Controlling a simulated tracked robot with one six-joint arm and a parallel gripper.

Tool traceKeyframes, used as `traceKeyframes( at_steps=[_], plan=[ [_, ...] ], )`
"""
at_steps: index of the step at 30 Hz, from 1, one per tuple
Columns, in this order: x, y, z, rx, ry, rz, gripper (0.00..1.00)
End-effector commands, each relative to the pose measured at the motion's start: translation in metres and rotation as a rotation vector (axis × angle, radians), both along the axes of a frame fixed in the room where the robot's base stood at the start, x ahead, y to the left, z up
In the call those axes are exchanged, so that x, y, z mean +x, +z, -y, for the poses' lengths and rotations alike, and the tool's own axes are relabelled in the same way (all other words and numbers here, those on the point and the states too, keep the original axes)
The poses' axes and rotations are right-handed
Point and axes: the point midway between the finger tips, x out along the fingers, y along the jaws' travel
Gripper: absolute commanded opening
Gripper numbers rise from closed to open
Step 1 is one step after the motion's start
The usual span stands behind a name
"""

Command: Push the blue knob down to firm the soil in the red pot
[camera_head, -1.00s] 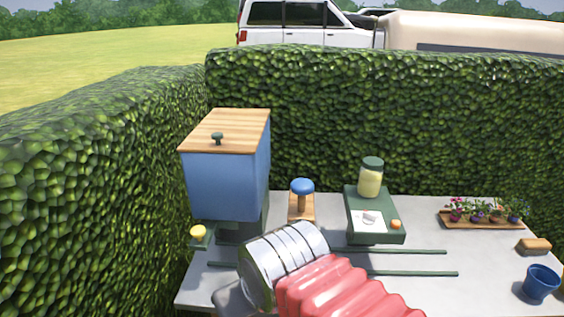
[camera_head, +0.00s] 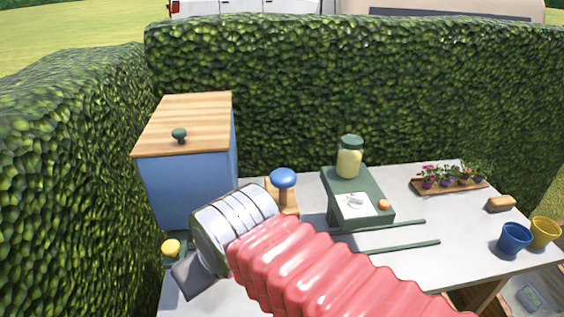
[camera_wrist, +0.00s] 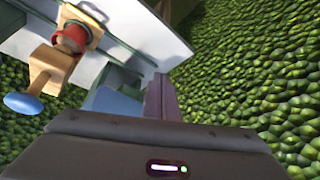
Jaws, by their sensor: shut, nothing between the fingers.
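The blue knob (camera_head: 283,178) stands on top of a wooden press (camera_head: 284,204) near the back of the table, just right of my silver wrist in the head view. In the wrist view the blue knob (camera_wrist: 23,105) is at the left on its wooden post, with the image turned. The red pot (camera_wrist: 71,39) sits at the press there, beside a wooden part that partly covers it. It is hidden in the head view. My gripper (camera_wrist: 161,96) is shut and empty. It is apart from the knob, which lies to its left in the wrist view.
A blue bin with a wooden lid (camera_head: 190,124) and a yellow knob (camera_head: 171,247) stand left. A green stand (camera_head: 372,213) carries a jar (camera_head: 349,158). Green rails (camera_head: 400,246), a flower tray (camera_head: 450,187), and blue (camera_head: 515,238) and yellow (camera_head: 544,232) pots are right. Hedges enclose the table.

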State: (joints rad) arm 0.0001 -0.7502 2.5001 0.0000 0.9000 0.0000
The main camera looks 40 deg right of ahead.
Motion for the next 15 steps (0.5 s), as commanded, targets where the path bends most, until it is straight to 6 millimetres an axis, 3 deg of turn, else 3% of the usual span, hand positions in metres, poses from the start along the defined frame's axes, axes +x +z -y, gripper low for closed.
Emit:
traceKeyframes(
  at_steps=[8, 15],
  plan=[
    [0.007, 0.011, 0.008, 0.0, -0.026, -0.008, 0.0],
    [0.037, 0.062, 0.054, 0.003, -0.158, -0.049, 0.0]
  ],
)
